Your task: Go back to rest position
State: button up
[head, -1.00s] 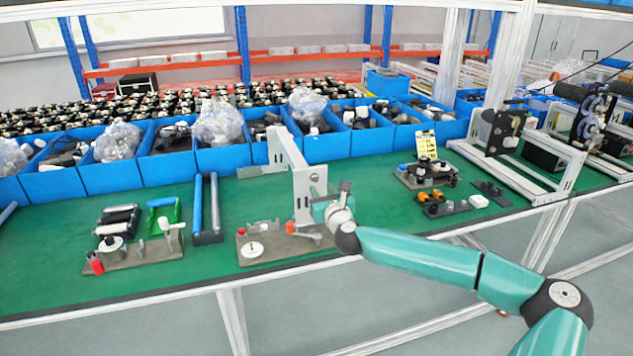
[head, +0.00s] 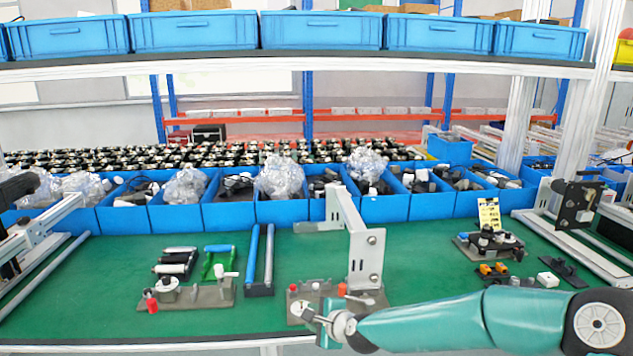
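My gripper (head: 312,318) is at the end of my teal arm, low in the middle of the head view. It is over the front edge of the green work table (head: 110,270), in front of a grey fixture plate (head: 375,301) with red knobs. Its fingers are small and overlap the white disc on that plate, so I cannot tell whether they are open or touching it. No held object shows. My arm reaches in from the lower right.
A white bracket (head: 366,258) stands upright just behind my gripper. A second fixture (head: 205,297) sits to the left, and a third (head: 488,247) to the right. Blue bins (head: 174,216) line the back. A shelf with blue crates (head: 322,31) hangs above.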

jog(key=s+d+r+n+g+h, duration=0.1)
jog(key=s+d+r+n, duration=0.4)
jog(key=s, duration=0.6)
jog(key=s+d+r+n+g+h, duration=0.2)
jog(key=s+d+r+n, duration=0.3)
jog(key=s, duration=0.7)
jog(key=s+d+r+n+g+h, duration=0.1)
jog(key=s+d+r+n+h, duration=0.2)
jog(key=s+d+r+n, duration=0.3)
jog(key=s, duration=0.5)
jog(key=shift+s+h, duration=0.2)
jog(key=shift+h, duration=0.2)
